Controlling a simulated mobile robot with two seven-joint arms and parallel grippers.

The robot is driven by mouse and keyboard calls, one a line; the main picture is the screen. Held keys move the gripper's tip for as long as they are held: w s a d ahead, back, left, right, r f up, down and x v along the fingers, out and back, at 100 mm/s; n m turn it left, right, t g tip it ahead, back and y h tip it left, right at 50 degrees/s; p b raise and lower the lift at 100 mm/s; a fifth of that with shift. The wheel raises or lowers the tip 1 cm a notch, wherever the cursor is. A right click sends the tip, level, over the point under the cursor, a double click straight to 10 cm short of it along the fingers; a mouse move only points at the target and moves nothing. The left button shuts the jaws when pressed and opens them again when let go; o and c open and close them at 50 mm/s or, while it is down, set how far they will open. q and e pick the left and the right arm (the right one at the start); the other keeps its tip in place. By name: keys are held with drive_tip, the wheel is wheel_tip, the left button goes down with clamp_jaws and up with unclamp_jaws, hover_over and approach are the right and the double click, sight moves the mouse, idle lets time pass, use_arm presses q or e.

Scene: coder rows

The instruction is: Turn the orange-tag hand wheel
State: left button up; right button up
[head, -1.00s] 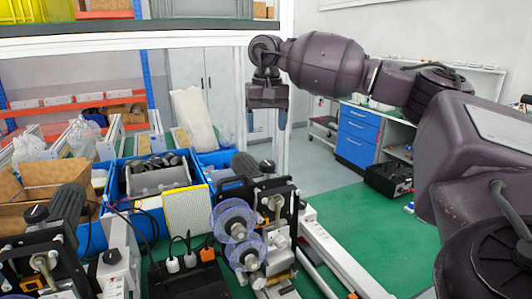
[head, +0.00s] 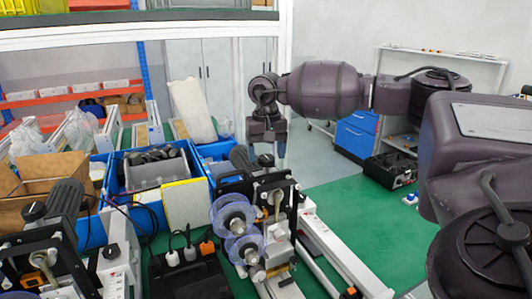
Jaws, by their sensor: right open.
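A black knob-like hand wheel (head: 265,161) sits on top of the right-hand machine (head: 262,185). No orange tag can be made out on it. My right gripper (head: 266,150) points down over this wheel. Its two fingers are apart, one at each side of the wheel in the picture; I cannot tell whether they touch it or stand behind it. A similar black knob (head: 33,212) is on the left-hand machine (head: 40,245), with a small orange patch (head: 39,259) below it. My left gripper is not in view.
Blue bins (head: 150,185) and an open cardboard box (head: 40,183) stand behind the machines. Clear spools (head: 235,218) stick out of the right machine's front. A black power strip (head: 190,270) with plugs and cables lies between the machines. A shelf edge (head: 150,37) crosses above.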

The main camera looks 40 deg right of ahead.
drive_tip(key=shift+f, duration=0.4)
drive_tip(key=c, duration=0.9)
